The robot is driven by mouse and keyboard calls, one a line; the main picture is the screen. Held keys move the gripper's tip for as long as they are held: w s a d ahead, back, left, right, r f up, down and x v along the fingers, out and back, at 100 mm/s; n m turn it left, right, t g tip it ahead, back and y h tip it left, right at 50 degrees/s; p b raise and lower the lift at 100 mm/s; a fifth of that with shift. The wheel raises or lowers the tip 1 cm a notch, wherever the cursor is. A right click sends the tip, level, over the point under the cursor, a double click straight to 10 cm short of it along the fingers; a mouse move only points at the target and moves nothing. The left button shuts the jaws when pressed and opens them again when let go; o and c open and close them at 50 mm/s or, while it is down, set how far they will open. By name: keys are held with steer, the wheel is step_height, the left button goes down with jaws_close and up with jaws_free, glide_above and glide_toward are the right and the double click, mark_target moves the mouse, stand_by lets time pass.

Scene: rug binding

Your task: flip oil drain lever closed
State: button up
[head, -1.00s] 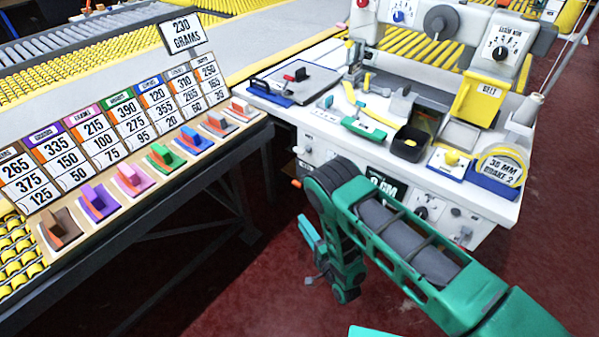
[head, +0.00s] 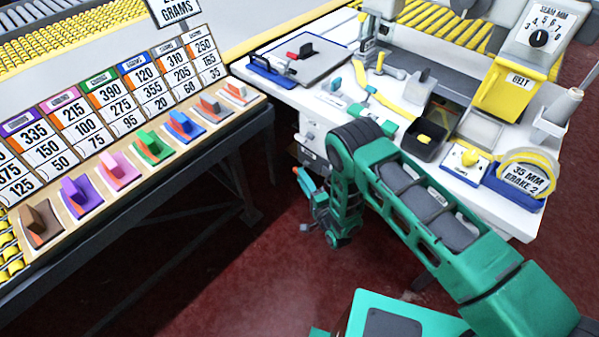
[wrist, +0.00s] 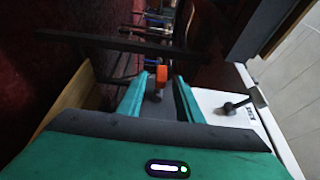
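A small lever with an orange end and a grey stem (wrist: 161,74) shows between my fingertips in the wrist view. I take it for the oil drain lever. Its orange end also shows in the head view (head: 296,171), at the left side of the white machine (head: 312,135). My gripper (wrist: 159,88) is open, with one teal finger on each side of the orange end. I cannot tell whether either finger touches it. In the head view my gripper (head: 306,184) hangs low beside the machine, partly hidden by my arm. The lever's base is unclear.
A dark lever (wrist: 237,105) sticks out from a white panel (wrist: 222,98) right of my fingers in the wrist view. A dark table frame (head: 225,165) stands left of my arm in the head view. Red floor (head: 255,265) is open between them.

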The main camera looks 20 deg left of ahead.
steer(key=shift+x, duration=1.75)
steer(key=shift+r, duration=0.1)
jaws_close()
steer(key=shift+d+f+n+y, duration=0.1)
steer(key=shift+f+n+y, duration=0.45)
steer(key=shift+n, duration=0.55)
steer(key=shift+w+d+f+n+t+y, duration=0.15)
steer(key=shift+f+n+y, duration=0.1)
steer(key=shift+n, duration=0.4)
steer(key=shift+w+a+f+n+t+y, duration=0.1)
steer(key=shift+f+n, duration=0.2)
steer(key=shift+n, duration=0.3)
steer(key=shift+w+d+f+n+t+y, duration=0.15)
steer(key=shift+f+n+y, duration=0.1)
steer(key=shift+n, duration=0.4)
jaws_free()
steer(key=shift+f, duration=0.1)
steer(key=shift+a, duration=0.1)
